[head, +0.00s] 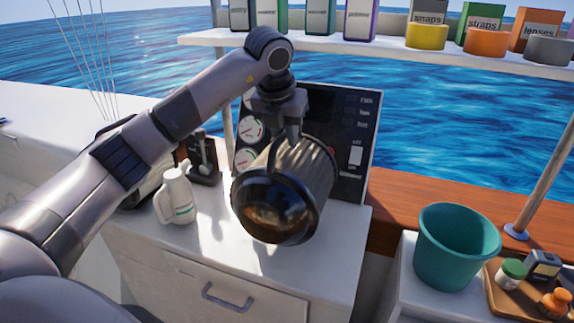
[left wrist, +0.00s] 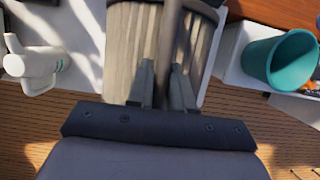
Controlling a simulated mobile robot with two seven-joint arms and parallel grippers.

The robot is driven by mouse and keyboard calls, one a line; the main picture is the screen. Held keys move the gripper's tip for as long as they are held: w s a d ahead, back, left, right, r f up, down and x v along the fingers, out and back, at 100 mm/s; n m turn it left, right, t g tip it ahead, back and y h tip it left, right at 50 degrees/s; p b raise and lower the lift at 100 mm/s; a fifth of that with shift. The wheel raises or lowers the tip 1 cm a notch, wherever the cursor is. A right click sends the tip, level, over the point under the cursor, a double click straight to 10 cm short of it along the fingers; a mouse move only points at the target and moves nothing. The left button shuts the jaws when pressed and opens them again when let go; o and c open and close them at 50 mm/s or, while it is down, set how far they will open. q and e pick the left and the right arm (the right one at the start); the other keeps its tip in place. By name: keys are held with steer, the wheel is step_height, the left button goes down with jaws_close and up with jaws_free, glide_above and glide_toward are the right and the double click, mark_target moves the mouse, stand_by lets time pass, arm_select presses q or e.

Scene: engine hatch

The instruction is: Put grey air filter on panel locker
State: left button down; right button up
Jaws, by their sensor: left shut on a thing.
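The grey air filter (head: 305,165) is a pleated cylinder with a glossy black end cap facing the camera and a thin dark handle. My left gripper (head: 292,137) is shut on its handle from above. In the left wrist view the gripper (left wrist: 165,85) has its fingers on either side of the dark handle, with the pleated filter (left wrist: 128,45) behind. The filter is tilted, in front of the gauge panel and over the white locker top (head: 335,240). Whether it touches the top cannot be told. My right gripper is not seen.
A white jug (head: 175,196) and a dark lever unit (head: 203,160) stand left of the filter. The black gauge panel (head: 350,120) stands behind it. A teal bucket (head: 455,250) and a wooden tray (head: 508,300) are at right. A shelf (head: 400,52) with boxes hangs above.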

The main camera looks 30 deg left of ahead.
mark_target(286, 151)
arm_select(q)
steer(key=shift+w+f, duration=0.1)
steer(key=shift+f, duration=2.15)
steer(key=c, duration=1)
jaws_free()
steer(key=shift+f, duration=0.15)
